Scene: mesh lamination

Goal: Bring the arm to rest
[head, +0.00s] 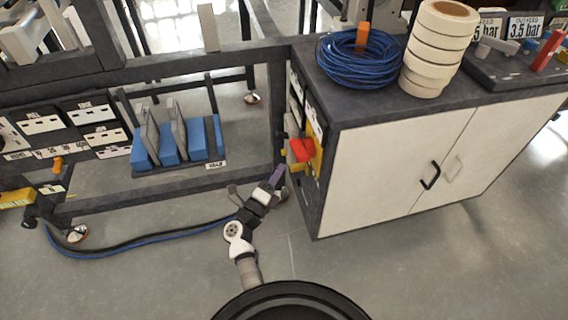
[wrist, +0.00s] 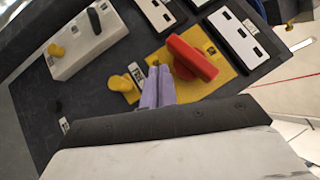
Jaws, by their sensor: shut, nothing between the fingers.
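My gripper (head: 277,174) is at the end of my arm, in front of the narrow side panel of the white cabinet (head: 395,165). In the wrist view, its two pale purple fingers (wrist: 159,75) are shut together with nothing between them. Their tips overlap the panel, beside the left edge of a yellow plate (wrist: 218,83) that carries a red handle (wrist: 192,58). The red handle also shows in the head view (head: 302,149). I cannot tell whether the fingertips touch the panel.
Yellow knobs (wrist: 121,83) and a pale box (wrist: 87,42) sit left of the fingers. A dark frame with a blue rack (head: 170,150) stands left of my arm. A blue hose (head: 140,242) lies on the floor. Blue cable (head: 350,70) and white rolls (head: 428,65) top the cabinet.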

